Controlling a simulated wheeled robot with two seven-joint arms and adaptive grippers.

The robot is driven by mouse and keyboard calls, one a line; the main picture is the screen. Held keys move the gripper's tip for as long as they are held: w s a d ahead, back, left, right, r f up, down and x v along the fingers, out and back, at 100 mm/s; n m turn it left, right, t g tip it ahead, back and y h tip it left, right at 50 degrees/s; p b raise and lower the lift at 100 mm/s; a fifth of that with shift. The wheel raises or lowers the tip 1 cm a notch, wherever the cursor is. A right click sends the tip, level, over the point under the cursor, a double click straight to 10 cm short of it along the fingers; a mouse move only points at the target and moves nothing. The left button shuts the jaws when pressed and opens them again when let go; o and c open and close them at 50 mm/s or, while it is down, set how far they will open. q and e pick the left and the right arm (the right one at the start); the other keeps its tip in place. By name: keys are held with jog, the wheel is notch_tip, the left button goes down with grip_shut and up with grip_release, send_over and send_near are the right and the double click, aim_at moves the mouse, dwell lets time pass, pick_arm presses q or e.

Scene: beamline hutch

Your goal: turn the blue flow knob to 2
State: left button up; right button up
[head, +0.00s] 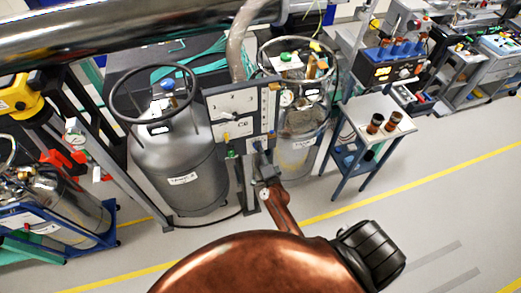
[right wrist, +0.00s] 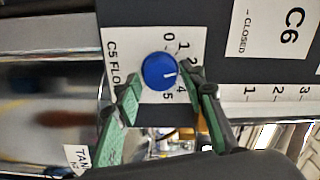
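The blue flow knob (right wrist: 158,70) sits on a white dial plate marked C5 FLO, the rest of the label being cut off, in the right wrist view. Its white pointer line faces right and slightly down, past the 2 and toward the spot between 2 and 4. The 3 is hidden behind a fingertip. My right gripper (right wrist: 161,82) has one green finger on each side of the knob, with small gaps seeming to remain. In the head view my right gripper (head: 267,172) is at the lower edge of the valve panel (head: 235,102). My left gripper is out of view.
A grey tank (head: 180,155) stands left of the panel and another tank (head: 297,150) stands right of it. A small table (head: 375,112) with brown jars is further right. A C6 label (right wrist: 290,20) is beside the dial. Floor at right is clear.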

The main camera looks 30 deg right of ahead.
jog(key=shift+o, duration=1)
jog(key=v, duration=1.2)
